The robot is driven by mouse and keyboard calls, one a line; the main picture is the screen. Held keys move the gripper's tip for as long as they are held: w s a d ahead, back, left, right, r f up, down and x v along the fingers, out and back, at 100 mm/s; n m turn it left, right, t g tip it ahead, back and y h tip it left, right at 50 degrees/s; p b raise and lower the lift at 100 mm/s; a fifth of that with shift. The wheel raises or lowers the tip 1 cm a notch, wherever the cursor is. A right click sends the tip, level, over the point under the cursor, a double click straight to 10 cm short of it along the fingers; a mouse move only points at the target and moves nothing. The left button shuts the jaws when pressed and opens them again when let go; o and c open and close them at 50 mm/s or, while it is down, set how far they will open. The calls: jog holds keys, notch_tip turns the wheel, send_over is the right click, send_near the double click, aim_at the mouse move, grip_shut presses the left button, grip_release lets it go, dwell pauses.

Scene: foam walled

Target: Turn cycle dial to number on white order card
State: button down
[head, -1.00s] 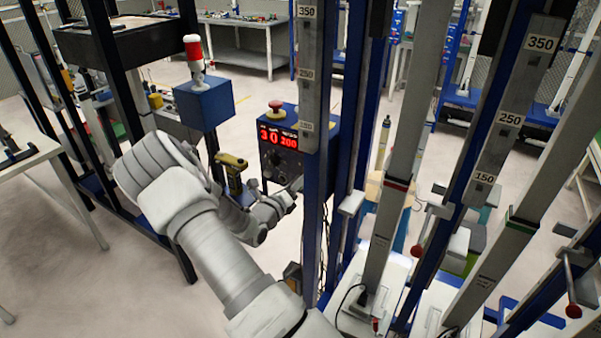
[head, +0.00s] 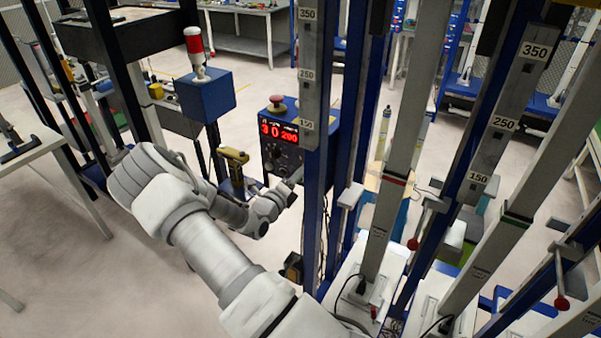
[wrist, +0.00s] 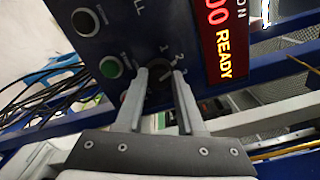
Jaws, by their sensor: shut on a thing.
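The control box (head: 272,150) is dark blue, with a red lit display (head: 279,131) reading 30 and 200 in the head view. In the wrist view the display (wrist: 220,40) shows READY. The black cycle dial (wrist: 157,88) sits on the panel, with the numbers 1, 2 and 3 printed around its upper right. My gripper (wrist: 160,74) is shut on the dial, one finger on each side, hiding part of it. In the head view my gripper (head: 296,176) reaches the panel from the left. I cannot make out a white order card.
A green button (wrist: 110,67) and a black knob (wrist: 86,21) are left of the dial. A red mushroom button (head: 277,103) tops the box. A tall post with height labels (head: 312,75) stands close on its right. A yellow tool (head: 234,157) stands left.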

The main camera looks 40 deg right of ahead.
jog(key=c, duration=0.5)
grip_release()
jog(key=shift+a, duration=0.1)
jog(key=b+v, duration=0.1)
jog(key=v, duration=1.6)
jog(key=shift+s+a+b, duration=0.1)
jog(key=shift+s+b, duration=0.05)
jog(key=shift+b, duration=0.15)
